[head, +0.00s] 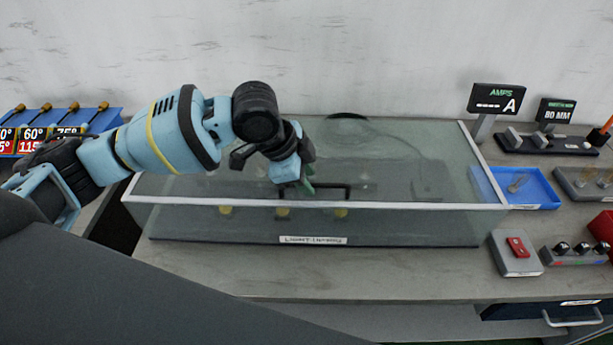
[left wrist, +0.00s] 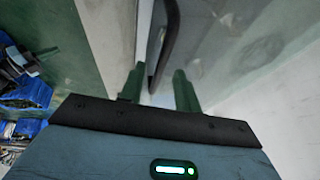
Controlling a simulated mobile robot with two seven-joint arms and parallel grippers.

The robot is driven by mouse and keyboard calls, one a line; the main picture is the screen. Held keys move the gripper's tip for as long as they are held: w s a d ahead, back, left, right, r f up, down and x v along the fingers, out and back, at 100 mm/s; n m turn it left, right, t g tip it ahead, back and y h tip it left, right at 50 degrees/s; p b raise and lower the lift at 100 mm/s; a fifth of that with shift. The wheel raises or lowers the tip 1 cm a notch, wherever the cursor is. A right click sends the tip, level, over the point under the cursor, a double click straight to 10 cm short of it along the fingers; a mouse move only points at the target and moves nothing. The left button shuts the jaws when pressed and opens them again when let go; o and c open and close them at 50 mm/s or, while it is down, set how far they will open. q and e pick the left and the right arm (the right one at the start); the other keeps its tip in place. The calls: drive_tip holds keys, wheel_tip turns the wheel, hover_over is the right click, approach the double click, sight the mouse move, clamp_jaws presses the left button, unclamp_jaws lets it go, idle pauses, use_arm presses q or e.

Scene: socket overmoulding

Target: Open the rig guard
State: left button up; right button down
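The rig guard (head: 400,150) is a clear, glassy box cover with a white front edge, lying closed over the rig on the bench. A dark bar handle (head: 335,186) stands near its front edge. Contact with the handle is not clear. My right gripper is not in view.
Small yellow parts (head: 283,212) show through the guard's front. To the right are a blue tray (head: 530,202), a grey box with a red switch (head: 516,262), a knob panel (head: 572,259) and an amps display (head: 496,98). A blue rack (head: 90,118) stands at left.

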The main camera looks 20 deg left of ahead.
use_arm(q)
drive_tip(key=shift+d+f, duration=0.1)
drive_tip(key=shift+f, duration=0.1)
clamp_jaws()
drive_tip(key=shift+w, duration=0.15)
